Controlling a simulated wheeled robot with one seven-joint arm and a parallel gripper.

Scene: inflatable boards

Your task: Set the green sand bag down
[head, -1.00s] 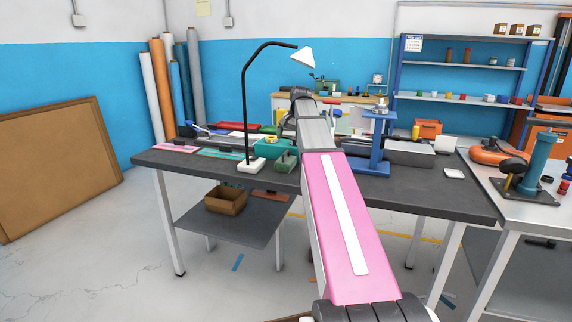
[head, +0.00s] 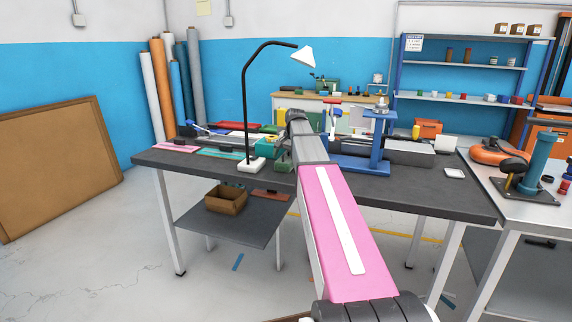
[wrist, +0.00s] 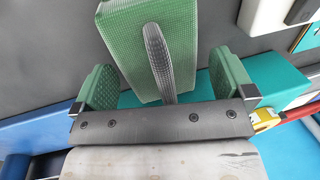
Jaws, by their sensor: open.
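In the wrist view the green sand bag (wrist: 125,50) lies on the dark tabletop, its dark grey strap handle (wrist: 158,58) arching toward me. My gripper (wrist: 162,84) is open. Its two green-padded fingers stand wide apart, one on each side of the handle, and neither visibly presses on it. Part of the bag is hidden behind the gripper's palm.
A blue press stand (head: 362,163) is close on the right. A red handle (wrist: 296,112) shows by the right finger in the wrist view.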

